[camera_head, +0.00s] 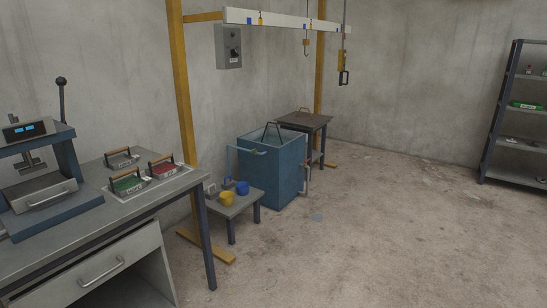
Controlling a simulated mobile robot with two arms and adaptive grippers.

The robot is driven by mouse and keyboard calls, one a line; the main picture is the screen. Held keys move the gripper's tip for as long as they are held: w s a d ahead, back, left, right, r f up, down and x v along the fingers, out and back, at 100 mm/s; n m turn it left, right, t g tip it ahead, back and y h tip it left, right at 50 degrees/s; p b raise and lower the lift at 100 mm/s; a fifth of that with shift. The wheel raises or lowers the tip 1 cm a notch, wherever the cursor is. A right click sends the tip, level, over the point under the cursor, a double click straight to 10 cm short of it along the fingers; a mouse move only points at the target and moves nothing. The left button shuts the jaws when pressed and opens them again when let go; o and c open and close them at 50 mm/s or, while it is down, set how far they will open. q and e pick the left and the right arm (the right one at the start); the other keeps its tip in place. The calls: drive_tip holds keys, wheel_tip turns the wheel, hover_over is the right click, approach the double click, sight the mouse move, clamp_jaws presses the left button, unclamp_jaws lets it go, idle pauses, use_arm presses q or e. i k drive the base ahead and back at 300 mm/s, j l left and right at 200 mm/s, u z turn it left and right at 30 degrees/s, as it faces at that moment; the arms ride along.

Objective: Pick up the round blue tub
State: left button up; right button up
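The round blue tub (242,188) is small and stands upright on a low grey table (236,206) near the middle of the view. A yellow tub (226,198) of similar size stands just in front of it to the left. A small item with a blue part (227,182) is behind them; I cannot tell what it is. Neither of my grippers shows in the head view.
A large blue tank (290,178) stands right behind the low table. A workbench (150,207) with a press and handled trays is at the left. A yellow gantry post (183,90) rises between them. Open floor (380,230) lies right, before a shelf rack (495,125).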

sight(243, 189)
drive_tip(key=i+l+z, duration=0.15)
drive_tip(key=i, duration=1)
drive_tip(key=i+l+z, duration=0.2)
drive_tip(key=i, duration=0.95)
